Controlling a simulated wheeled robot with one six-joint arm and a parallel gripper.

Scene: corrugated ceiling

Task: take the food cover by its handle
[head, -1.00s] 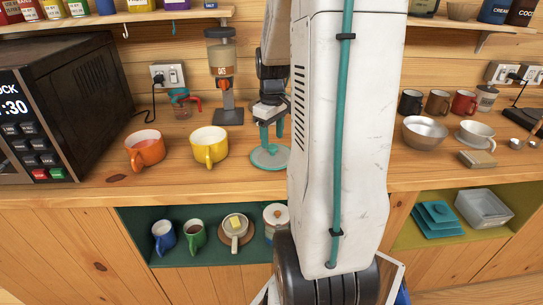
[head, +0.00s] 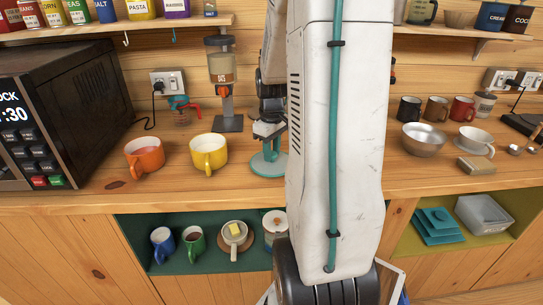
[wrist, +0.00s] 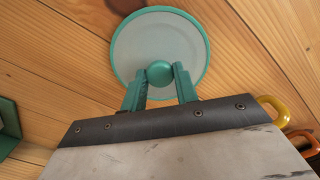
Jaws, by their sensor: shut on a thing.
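The food cover is a round grey mesh disc with a teal rim and a round teal knob handle. In the head view the food cover (head: 276,168) lies on the wooden counter, partly hidden behind my arm. In the wrist view the food cover (wrist: 136,45) shows nearly whole, with its handle (wrist: 160,73) at its near part. My gripper (wrist: 160,74) has its teal fingers on both sides of the knob and is shut on it. In the head view my gripper (head: 269,152) points down over the cover.
A yellow mug (head: 209,153) and an orange mug (head: 144,157) stand left of the cover. A dispenser (head: 223,85) stands behind. A steel bowl (head: 423,140) and several mugs are to the right. A shelf (head: 170,22) runs above the counter.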

